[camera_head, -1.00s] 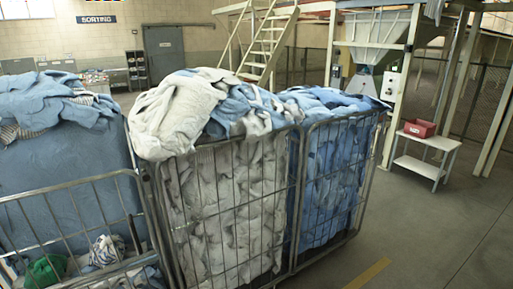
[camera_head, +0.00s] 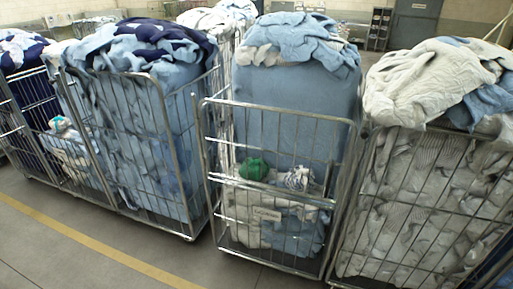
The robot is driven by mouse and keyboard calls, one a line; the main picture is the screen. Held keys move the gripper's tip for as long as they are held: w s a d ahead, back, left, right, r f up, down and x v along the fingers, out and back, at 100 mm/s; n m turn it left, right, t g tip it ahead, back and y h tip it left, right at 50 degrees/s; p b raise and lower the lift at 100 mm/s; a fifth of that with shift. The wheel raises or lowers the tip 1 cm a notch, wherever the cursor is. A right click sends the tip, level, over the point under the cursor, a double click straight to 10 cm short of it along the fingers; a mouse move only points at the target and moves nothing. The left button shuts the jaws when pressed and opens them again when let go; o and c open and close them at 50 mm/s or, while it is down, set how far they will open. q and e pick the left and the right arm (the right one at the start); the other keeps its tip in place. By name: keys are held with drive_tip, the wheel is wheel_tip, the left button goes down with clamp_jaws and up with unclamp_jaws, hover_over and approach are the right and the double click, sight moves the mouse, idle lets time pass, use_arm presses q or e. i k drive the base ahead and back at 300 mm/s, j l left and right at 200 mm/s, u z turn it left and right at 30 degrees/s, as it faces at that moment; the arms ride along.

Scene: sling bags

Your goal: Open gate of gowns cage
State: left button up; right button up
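Several wire cages full of cloth stand in a row. The right cage (camera_head: 362,190) holds grey-white patterned cloth behind a full-height barred front. The left cage (camera_head: 163,115) holds light-blue and navy cloth. I cannot tell from the picture which cage is the gowns cage. Neither of my grippers is in view.
Another cage with dark navy cloth (camera_head: 38,92) stands at the far left. Free grey floor (camera_head: 70,265) with a yellow line (camera_head: 90,242) lies in front of the cages at the lower left. A grey door (camera_head: 414,24) is at the back.

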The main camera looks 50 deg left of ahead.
sight(200, 120)
drive_tip(key=u, duration=1.5)
